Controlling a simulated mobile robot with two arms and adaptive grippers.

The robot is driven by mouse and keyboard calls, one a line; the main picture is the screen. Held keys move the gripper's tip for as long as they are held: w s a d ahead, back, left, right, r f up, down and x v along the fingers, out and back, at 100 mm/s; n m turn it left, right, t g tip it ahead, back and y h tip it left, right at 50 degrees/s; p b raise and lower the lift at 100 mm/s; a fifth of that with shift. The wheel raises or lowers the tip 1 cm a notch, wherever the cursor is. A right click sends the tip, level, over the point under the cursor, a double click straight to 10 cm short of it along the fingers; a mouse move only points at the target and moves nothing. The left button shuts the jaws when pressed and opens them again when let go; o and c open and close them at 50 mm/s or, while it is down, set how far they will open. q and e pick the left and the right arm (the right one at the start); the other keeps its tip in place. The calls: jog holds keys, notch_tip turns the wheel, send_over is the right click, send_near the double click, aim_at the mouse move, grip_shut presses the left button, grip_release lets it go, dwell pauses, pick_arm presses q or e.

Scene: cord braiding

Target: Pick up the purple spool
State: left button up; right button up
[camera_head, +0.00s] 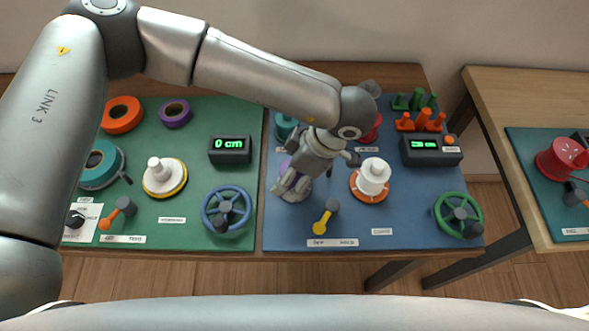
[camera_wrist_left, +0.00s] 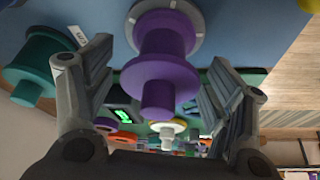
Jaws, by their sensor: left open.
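The purple spool (camera_wrist_left: 160,77) stands on a round grey base in the left wrist view, with its narrow end facing the camera. My left gripper (camera_wrist_left: 160,62) is open, with one finger on each side of the spool and visible gaps between; the spool is not gripped. In the head view my left gripper (camera_head: 291,188) reaches down over the blue mat and hides most of the spool, leaving only slivers of purple. My right gripper is not in view.
A teal spool (camera_wrist_left: 38,65) is close beside the left finger in the wrist view. On the blue mat (camera_head: 405,225), a white spool (camera_head: 373,177), a yellow-handled lever (camera_head: 325,217) and a green handwheel (camera_head: 459,214) stand near. A green mat (camera_head: 185,240) with more parts lies left.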

pick_arm(q)
jog(key=shift+x, duration=1.05)
jog(key=c, duration=1.1)
jog(key=shift+r, duration=0.15)
